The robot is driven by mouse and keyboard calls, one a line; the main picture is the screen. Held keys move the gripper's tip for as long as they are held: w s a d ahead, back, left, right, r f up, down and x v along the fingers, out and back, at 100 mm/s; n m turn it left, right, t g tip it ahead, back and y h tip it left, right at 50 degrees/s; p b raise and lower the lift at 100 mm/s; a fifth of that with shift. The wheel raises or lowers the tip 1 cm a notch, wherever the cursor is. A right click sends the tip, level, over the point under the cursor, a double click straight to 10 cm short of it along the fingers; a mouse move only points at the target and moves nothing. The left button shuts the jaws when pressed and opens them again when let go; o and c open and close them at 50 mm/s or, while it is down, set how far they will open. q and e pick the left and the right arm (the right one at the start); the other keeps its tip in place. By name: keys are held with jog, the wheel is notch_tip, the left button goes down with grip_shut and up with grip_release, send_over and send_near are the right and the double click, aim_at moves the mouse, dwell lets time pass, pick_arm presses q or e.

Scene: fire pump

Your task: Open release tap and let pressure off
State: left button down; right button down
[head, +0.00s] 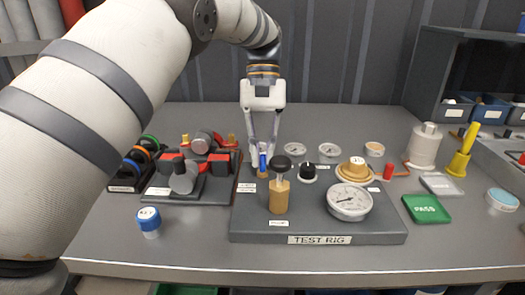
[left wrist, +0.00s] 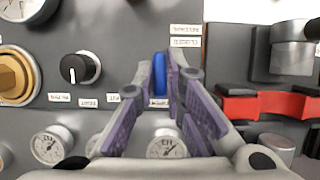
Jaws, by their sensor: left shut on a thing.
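The test rig (head: 375,237) is a grey board on the bench, with a labelled front. A blue release tap handle (head: 263,161) stands near its left rear part. My left gripper (head: 262,158) reaches down from above and is shut on this handle. In the left wrist view the blue handle (left wrist: 160,66) shows upright between the purple-padded fingers of my left gripper (left wrist: 163,75); its lower end is partly hidden. A large pressure gauge (head: 349,201) lies at the front right of the board; its needle is too small to read surely. My right gripper is not in view.
A brass post with a black knob (head: 280,164) stands just in front of the tap. A black dial (head: 308,172) and a brass fitting (head: 355,171) are to its right.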

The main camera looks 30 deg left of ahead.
pick_arm(q)
jog(key=c, duration=1.7)
grip_release()
jog(key=shift+o, duration=0.2)
